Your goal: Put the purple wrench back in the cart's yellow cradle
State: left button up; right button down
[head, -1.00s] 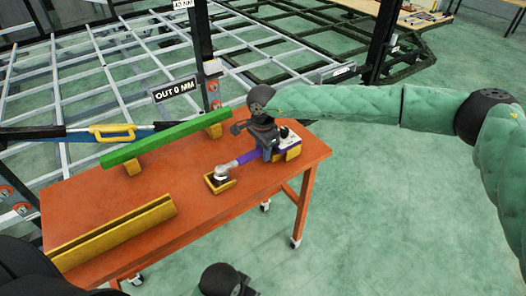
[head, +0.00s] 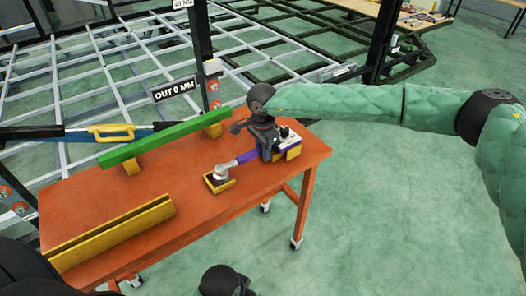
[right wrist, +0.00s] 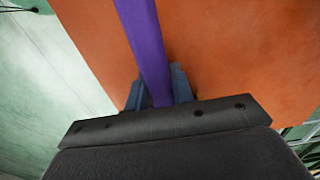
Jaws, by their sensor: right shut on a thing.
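The purple wrench (head: 247,156) lies above the right part of the orange cart (head: 170,232), its silver head (head: 223,170) at the yellow cradle's front tray (head: 220,186). Another yellow block (head: 293,154) of the cradle shows near the handle end. I cannot tell whether the wrench touches the cradle. My right gripper (head: 262,150) is shut on the purple handle and hides part of it. The right wrist view shows the handle (right wrist: 145,45) between the blue fingers (right wrist: 155,92), with orange cart top behind. My left gripper is not in view.
A green bar (head: 165,138) rests on yellow blocks along the cart's back. A long yellow angled piece (head: 112,232) lies at front left. A grey chassis frame (head: 110,65) stands behind.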

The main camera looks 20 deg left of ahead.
dwell(0.3)
jog(key=c, duration=0.6)
grip_release()
jog(key=shift+c, duration=0.2)
jog(key=shift+r, duration=0.1)
jog(key=shift+r, duration=3.9)
